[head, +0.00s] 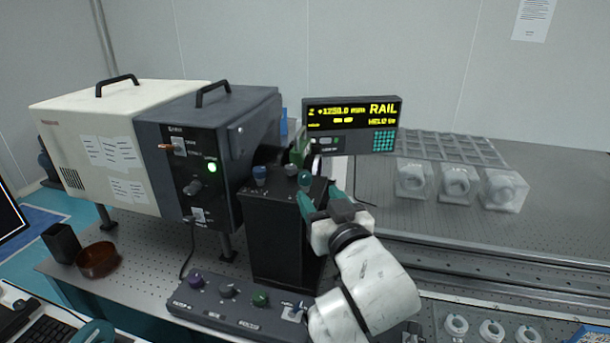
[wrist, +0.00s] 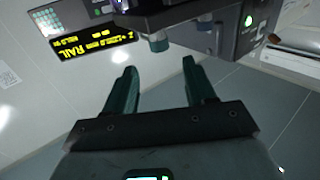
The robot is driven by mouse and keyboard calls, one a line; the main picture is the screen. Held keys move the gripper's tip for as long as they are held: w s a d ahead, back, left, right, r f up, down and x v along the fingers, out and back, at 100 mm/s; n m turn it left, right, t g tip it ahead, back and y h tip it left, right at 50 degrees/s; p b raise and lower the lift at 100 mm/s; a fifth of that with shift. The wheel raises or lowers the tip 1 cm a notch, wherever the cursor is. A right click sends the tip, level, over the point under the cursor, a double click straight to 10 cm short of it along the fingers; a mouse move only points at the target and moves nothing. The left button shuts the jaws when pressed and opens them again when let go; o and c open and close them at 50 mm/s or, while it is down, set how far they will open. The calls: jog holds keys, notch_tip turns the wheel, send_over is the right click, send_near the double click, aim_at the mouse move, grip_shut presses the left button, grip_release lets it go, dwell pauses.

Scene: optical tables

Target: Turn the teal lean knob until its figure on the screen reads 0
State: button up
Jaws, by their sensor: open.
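The teal lean knob (head: 304,180) stands on top of the tall black box (head: 282,240), at its front right. In the wrist view a teal-grey knob (wrist: 158,43) shows just beyond the fingertips, in line with the gap. My gripper (head: 320,198) is open, its teal fingers close to the knob at the box's right edge. In the wrist view the gripper (wrist: 160,68) has nothing between its fingers; contact with the knob cannot be seen. The screen (head: 350,125) shows yellow text, roughly "Z +1250.0 mm", "RAIL" and "HELD"; I cannot make out a lean figure.
A blue knob (head: 260,176) and a grey knob (head: 290,169) share the box top. A low panel (head: 240,308) with purple, grey and green knobs lies in front. A dark instrument (head: 205,140) stands at left. Clear blocks (head: 456,185) stand at right.

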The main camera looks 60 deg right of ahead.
aim_at(306, 182)
jog(key=p+x, duration=0.1)
jog(key=x, duration=0.8)
jog(key=shift+w+d, duration=0.1)
jog(key=c, duration=0.9)
jog(key=shift+f, duration=0.1)
jog(key=shift+f+m+g+h+b, duration=0.15)
jog(key=shift+m+g+h+b, duration=0.25)
jog(key=shift+h+b, duration=0.1)
